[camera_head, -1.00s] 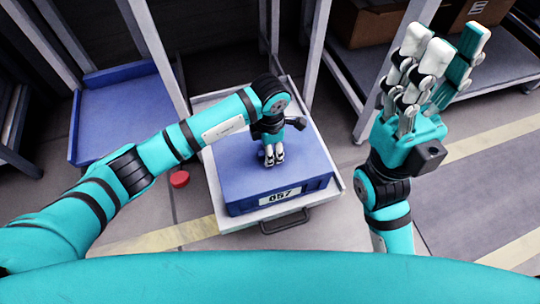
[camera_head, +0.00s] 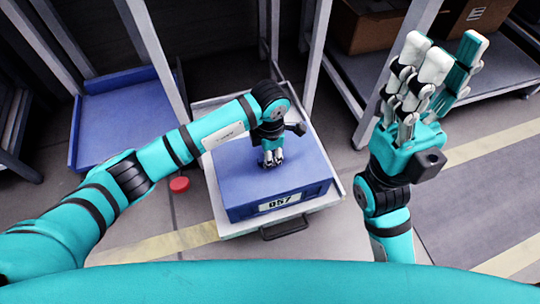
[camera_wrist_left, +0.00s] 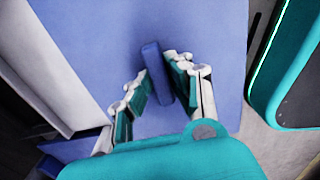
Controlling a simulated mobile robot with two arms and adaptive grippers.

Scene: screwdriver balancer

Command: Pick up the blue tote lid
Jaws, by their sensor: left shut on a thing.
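The blue tote lid (camera_head: 238,180) covers the blue tote with the label 057 on its front, in the middle of the head view. In the left wrist view the lid (camera_wrist_left: 205,30) fills most of the picture, with a raised blue handle bar (camera_wrist_left: 153,62) on it. My left gripper (camera_head: 272,162) is over the lid's middle, pointing down. In the left wrist view its fingers (camera_wrist_left: 160,85) are on both sides of the handle and shut on it. My right gripper (camera_head: 432,70) is raised at the right with its fingers spread upward, open and empty, away from the tote.
The tote stands on a light grey tray (camera_head: 215,205) with a dark handle (camera_head: 283,228). A larger blue tray (camera_head: 125,115) lies at the left, near a red round object (camera_head: 179,184). Metal rack posts stand behind. A cardboard box (camera_head: 375,25) sits on the right shelf.

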